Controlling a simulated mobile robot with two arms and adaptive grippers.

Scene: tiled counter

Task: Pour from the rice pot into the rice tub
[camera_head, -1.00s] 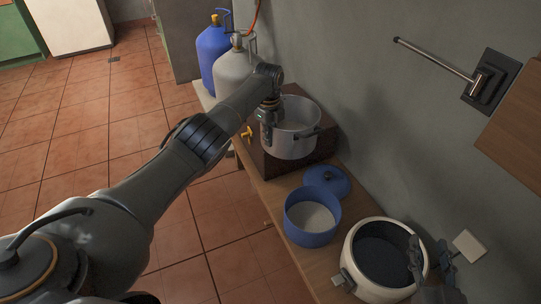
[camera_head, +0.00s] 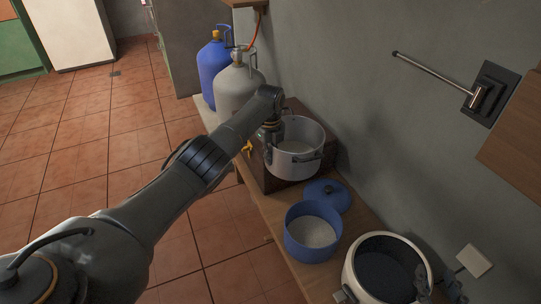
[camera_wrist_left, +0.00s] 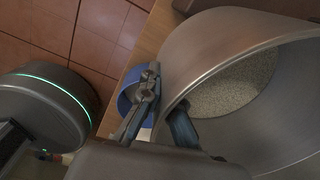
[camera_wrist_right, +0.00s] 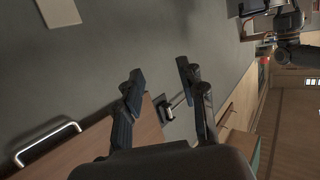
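The rice pot (camera_head: 292,163) is a wide grey metal pot on a dark wooden block (camera_head: 255,158). The left wrist view shows pale grains inside the pot (camera_wrist_left: 270,45). My left gripper (camera_head: 272,138) is at the pot's near left rim, one finger outside and one inside, and looks shut on the wall; it also shows in the left wrist view (camera_wrist_left: 165,112). The rice tub (camera_head: 311,246) is blue, open and upright on the counter, with pale contents. My right gripper (camera_wrist_right: 160,75) is open and empty; in the head view it is partly cut off at bottom right.
A blue lid (camera_head: 328,194) lies behind the tub. An open cream cooker (camera_head: 350,270) stands at the right. Blue (camera_head: 212,75) and grey (camera_head: 235,92) gas cylinders stand beyond the pot. The wall, with a metal bar (camera_head: 430,72), bounds the counter.

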